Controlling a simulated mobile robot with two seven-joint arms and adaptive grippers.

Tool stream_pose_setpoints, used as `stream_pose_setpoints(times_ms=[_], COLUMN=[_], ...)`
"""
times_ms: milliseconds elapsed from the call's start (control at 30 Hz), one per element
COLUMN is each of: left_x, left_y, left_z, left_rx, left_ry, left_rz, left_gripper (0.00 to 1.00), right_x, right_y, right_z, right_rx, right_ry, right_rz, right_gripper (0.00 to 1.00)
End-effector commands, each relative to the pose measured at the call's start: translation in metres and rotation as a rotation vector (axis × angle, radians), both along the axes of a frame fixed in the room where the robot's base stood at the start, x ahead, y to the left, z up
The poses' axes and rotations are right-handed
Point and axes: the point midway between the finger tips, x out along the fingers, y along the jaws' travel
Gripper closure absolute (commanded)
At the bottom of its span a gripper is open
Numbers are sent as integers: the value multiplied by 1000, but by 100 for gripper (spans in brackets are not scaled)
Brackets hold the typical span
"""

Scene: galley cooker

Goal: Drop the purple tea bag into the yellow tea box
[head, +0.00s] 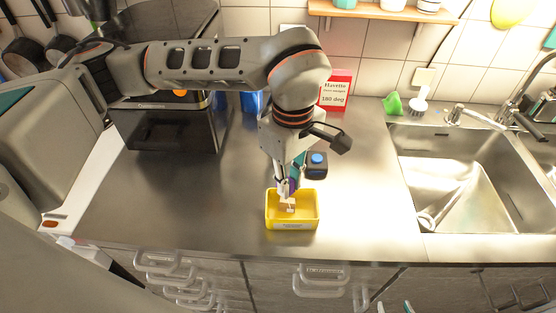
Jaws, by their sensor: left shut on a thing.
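The yellow tea box (271,222) sits on the steel counter near its front edge, open at the top. My left gripper (287,191) points down over the box's back part. It is shut on the purple tea bag (294,185), which shows as a small purple patch by the fingers. Pale small pieces show below the fingertips, inside the box outline; I cannot tell whether they are part of the tea bag. My right gripper is not in view.
A steel sink (460,180) with a tap is at the right. A dark appliance (172,130) stands at the back left. A red sign (335,90), a green item (393,104) and a brush (419,106) stand by the wall. The counter left of the box is clear.

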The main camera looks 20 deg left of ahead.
Motion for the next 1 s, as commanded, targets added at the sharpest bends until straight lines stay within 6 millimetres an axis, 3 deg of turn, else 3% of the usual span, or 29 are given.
stream_pose_setpoints(times_ms=[167, 400, 867, 900, 933, 967, 1000], left_x=[-1, 0, 0, 0, 0, 0, 0], left_y=[0, 0, 1, 1, 1, 1, 1], left_z=[-23, -46, -54, -54, -54, -54, -54], left_rx=[0, 0, 0, 0, 0, 0, 0], left_ry=[3, 2, 1, 1, 1, 1, 1], left_rz=[1, 3, 3, 3, 3, 3, 3], left_gripper=[97, 97, 97, 80, 72, 66, 66], right_x=[1, 7, 6, 6, 5, 5, 5], right_y=[5, 20, 15, 14, 14, 14, 14], right_z=[-5, 5, -4, -4, -4, -5, -5], right_rx=[8, 29, 19, 19, 19, 19, 19], right_ry=[-7, -43, -33, -32, -32, -31, -31], right_rz=[7, 27, 26, 25, 25, 25, 25], right_gripper=[60, 60, 60, 60, 60, 60, 60])
